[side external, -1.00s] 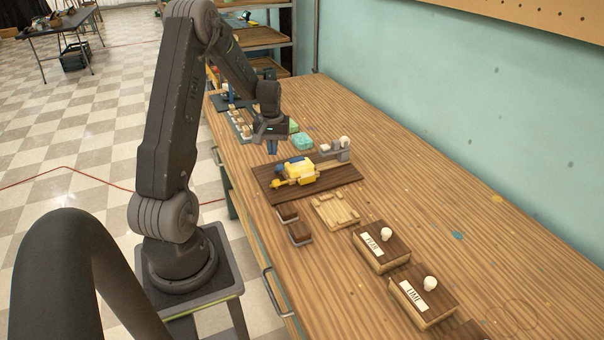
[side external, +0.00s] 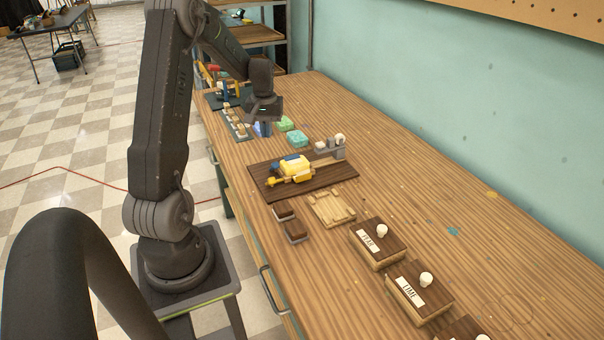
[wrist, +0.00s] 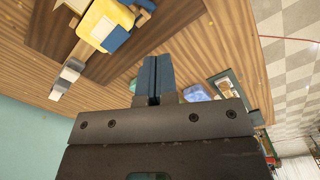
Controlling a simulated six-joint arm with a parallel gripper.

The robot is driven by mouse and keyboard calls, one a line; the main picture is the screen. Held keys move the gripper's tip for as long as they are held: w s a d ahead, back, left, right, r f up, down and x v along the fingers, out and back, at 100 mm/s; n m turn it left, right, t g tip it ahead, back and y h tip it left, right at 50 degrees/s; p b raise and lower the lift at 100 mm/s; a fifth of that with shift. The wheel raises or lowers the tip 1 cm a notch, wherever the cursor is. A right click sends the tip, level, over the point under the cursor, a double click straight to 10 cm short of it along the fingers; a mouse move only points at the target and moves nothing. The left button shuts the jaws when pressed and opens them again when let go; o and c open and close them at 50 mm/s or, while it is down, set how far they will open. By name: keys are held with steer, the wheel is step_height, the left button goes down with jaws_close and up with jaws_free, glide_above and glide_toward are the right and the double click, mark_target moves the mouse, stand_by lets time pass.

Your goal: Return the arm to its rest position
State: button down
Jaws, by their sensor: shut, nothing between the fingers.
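My gripper (side external: 262,128) hangs above the left part of the bench, past the dark board, with its fingers pointing down. In the wrist view its two blue-grey fingers (wrist: 152,80) are together with nothing between them. In the side view the fingertips are small and partly lost against the soaps behind. My arm is raised and bent over the bench edge.
A dark board (side external: 330,190) holds a yellow and blue device (side external: 293,168). Two green soaps (side external: 297,138) lie beyond it. Nearer are a pale wooden tray (side external: 332,208), two small brown blocks (side external: 294,229) and labelled boxes (side external: 378,242). The wall side of the bench is clear.

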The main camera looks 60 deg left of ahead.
steer(key=w+d+r+m+t+y, duration=0.1)
steer(key=d+r+m, duration=0.2)
steer(key=d+r, duration=0.5)
steer(key=w+d+r+m+t, duration=0.1)
steer(key=d+r+m, duration=0.25)
steer(key=d, duration=0.95)
steer(key=s+d+r+m+t, duration=0.1)
steer(key=s+d+r+m, duration=0.1)
steer(key=s+d, duration=0.4)
steer(key=s+d+r+m+t+h, duration=0.1)
steer(key=s+d, duration=0.4)
steer(key=d, duration=0.5)
steer(key=shift+s+r+m+t, duration=0.4)
steer(key=shift+m+t, duration=0.4)
steer(key=shift+m, duration=0.45)
